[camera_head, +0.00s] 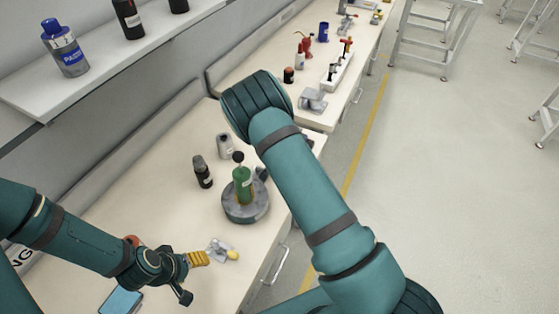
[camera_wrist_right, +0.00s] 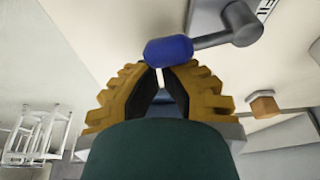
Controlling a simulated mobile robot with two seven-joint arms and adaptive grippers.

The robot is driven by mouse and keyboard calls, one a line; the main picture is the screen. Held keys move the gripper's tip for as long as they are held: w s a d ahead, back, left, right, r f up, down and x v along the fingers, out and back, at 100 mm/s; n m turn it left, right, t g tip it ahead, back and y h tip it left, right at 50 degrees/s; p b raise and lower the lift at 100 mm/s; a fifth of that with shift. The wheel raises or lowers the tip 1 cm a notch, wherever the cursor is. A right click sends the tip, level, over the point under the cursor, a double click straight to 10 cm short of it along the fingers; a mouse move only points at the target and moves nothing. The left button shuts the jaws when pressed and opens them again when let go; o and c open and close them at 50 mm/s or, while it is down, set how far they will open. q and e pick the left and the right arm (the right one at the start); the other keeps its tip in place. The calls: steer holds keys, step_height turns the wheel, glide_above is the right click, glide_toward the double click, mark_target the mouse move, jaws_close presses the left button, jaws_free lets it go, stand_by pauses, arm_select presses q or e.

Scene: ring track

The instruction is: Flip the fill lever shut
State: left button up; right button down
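In the right wrist view, a lever with a blue grip (camera_wrist_right: 168,51) on a dark grey arm (camera_wrist_right: 215,38) stands out from a grey mount (camera_wrist_right: 205,15). My right gripper (camera_wrist_right: 160,72) has its yellow fingertips drawn together, with only a thin sliver between them. The blue grip lies across the front of the tips, very close; whether they touch is unclear. In the head view my right arm hides its own gripper and the lever. My left gripper (camera_head: 205,258) is beside a small grey fitting with a yellow knob (camera_head: 232,254); its finger gap is not clear.
A green cylinder (camera_head: 243,184) stands on a round grey base (camera_head: 246,209) on the bench. A black bottle (camera_head: 202,171) and a grey container (camera_head: 224,145) stand nearby. A blue flat object (camera_head: 121,301) lies at the front. The wrist view shows a tan knob (camera_wrist_right: 263,104).

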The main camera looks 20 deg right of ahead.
steer(key=shift+s+a+m, duration=0.1)
steer(key=shift+s+m, duration=0.1)
steer(key=shift+m, duration=0.1)
steer(key=shift+s+a, duration=0.1)
steer(key=shift+s, duration=0.35)
stand_by(0.3)
